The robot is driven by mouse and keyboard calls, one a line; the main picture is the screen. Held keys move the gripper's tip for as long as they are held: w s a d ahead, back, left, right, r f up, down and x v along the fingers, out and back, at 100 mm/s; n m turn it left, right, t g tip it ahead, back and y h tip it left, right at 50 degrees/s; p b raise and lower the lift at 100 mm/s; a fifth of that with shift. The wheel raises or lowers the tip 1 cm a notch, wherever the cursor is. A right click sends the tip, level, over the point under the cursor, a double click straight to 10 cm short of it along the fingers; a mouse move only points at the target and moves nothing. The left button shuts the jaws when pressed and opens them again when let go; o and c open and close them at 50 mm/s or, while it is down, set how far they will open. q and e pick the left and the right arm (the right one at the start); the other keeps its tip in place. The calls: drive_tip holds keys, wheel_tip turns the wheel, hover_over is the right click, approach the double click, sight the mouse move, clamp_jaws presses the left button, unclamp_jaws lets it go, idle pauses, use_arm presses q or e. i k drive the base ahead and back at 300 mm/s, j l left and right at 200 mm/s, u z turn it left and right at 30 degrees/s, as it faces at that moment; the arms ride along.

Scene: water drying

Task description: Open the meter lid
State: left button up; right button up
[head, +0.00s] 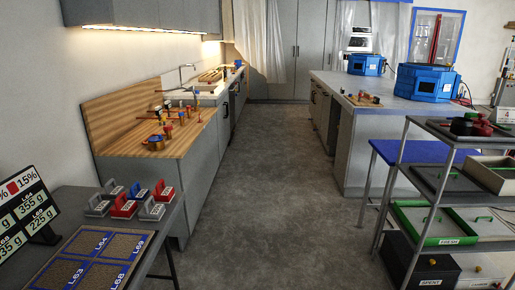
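Two blue boxy devices stand on the grey island counter at the right back. The nearer blue device (425,82) has a dark panel on its front and a dark top. The farther blue device (366,64) looks alike and stands farther back and to the left. Either could be the meter; I cannot tell which from this view. Their lids look closed, but they are too small to be sure. Neither of my grippers is in view.
A grey floor aisle (262,150) runs clear between the wooden counter (182,140) and island counter (390,100). A metal shelf rack (438,178) with trays stands front right, beside a blue-topped table (410,151). A dark table (142,232) with red and grey holders stands front left.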

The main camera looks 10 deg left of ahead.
sight(156, 138)
drive_tip(key=i, duration=1.65)
drive_tip(key=i+u, duration=0.15)
drive_tip(key=i, duration=0.25)
drive_tip(key=i+l+u, duration=0.2)
drive_tip(key=i, duration=0.25)
drive_tip(key=i+l+u, duration=0.15)
drive_tip(key=i, duration=0.25)
drive_tip(key=i+l+u, duration=0.2)
drive_tip(key=i, duration=0.2)
